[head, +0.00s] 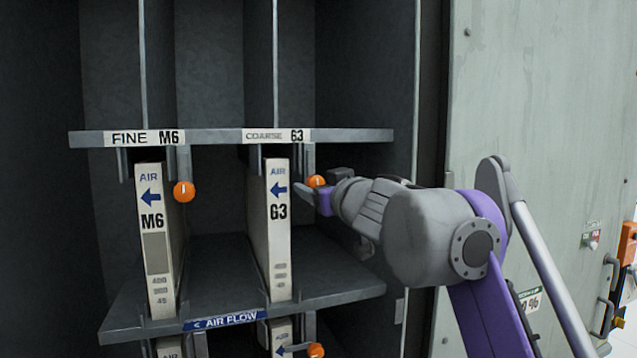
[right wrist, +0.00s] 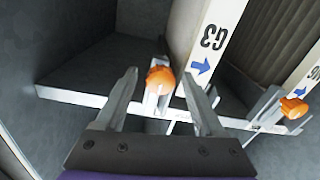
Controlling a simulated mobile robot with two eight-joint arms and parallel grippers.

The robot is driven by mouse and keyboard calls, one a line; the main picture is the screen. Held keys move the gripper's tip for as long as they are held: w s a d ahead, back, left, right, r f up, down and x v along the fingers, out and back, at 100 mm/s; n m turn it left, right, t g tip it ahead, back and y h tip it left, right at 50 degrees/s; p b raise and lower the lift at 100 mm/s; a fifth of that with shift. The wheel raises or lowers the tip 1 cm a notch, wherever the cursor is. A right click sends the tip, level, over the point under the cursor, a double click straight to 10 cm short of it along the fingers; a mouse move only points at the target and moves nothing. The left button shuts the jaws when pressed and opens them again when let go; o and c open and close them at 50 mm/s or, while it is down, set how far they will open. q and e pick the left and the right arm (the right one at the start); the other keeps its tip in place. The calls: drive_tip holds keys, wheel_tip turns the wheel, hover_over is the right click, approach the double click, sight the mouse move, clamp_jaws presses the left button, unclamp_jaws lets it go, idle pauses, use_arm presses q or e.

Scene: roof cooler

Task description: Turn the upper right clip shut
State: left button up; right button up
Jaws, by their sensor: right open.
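The upper right clip (head: 317,181) has an orange round knob on a grey bracket under the shelf, right of the G3 filter (head: 278,232). In the head view my right gripper (head: 310,190) partly covers it. In the right wrist view the orange knob (right wrist: 160,78) sits between the two open fingertips (right wrist: 159,88), with a gap visible on each side. I cannot tell whether the fingers reach past it in depth. The G3 filter stands upright in its slot. My left gripper is not in view.
The upper left clip (head: 184,192) hangs beside the M6 filter (head: 154,240). A lower clip (head: 316,350) shows below the AIR FLOW shelf (head: 335,283). The labelled upper shelf (head: 355,135) lies just above the clips. A pale cabinet panel (head: 540,90) stands at the right.

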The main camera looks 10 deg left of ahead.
clamp_jaws()
idle(0.3)
